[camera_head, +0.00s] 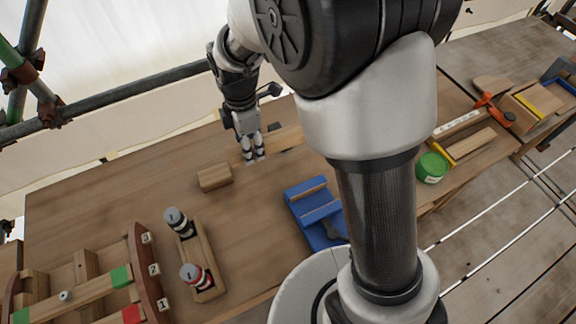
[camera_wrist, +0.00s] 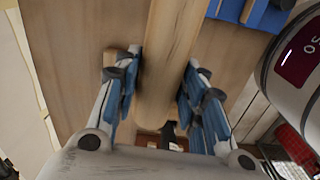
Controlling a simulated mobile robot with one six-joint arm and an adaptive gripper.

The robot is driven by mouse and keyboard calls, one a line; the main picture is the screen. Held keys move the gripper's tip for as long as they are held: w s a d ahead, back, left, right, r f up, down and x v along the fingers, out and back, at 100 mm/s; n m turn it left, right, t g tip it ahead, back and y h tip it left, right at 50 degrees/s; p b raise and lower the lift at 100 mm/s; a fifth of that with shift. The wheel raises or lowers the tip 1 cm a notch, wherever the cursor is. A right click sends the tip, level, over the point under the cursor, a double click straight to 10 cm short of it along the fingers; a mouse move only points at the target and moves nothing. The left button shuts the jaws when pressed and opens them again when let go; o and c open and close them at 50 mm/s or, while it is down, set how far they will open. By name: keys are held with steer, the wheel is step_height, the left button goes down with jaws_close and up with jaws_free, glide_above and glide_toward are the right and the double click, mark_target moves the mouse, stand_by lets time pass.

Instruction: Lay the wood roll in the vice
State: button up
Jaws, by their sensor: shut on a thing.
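The wood roll (camera_wrist: 168,60) is a long, pale, rounded piece of wood between the finger pads of my gripper (camera_wrist: 155,95) in the wrist view. My gripper (camera_head: 253,150) is shut on it, at the far side of the bench. In the head view the roll (camera_head: 285,138) sticks out to the right of the fingers, partly hidden by my arm. I cannot tell how far it is above the bench. The blue vice (camera_head: 312,198) stands on the bench nearer and to the right of my gripper, partly hidden by my arm. A blue part (camera_wrist: 250,12) shows at the wrist view's top.
A short wood block (camera_head: 214,178) lies left of my gripper. A wooden holder (camera_head: 202,255) with two small bottles stands nearer. A rack with numbered slots (camera_head: 145,275) is at lower left. A green tin (camera_head: 432,167) and wooden trays are at right. Bare bench lies at left.

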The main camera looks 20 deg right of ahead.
mark_target(258, 190)
steer(key=shift+a+f, duration=0.1)
step_height(258, 190, down, 20)
steer(key=b, duration=0.6)
steer(key=shift+r, duration=0.2)
steer(key=shift+f, duration=0.25)
steer(key=o, duration=1.2)
steer(key=shift+o, duration=0.2)
step_height(258, 190, up, 12)
steer(key=p, duration=0.3)
steer(key=shift+r+p, duration=0.25)
steer(key=shift+p, duration=0.05)
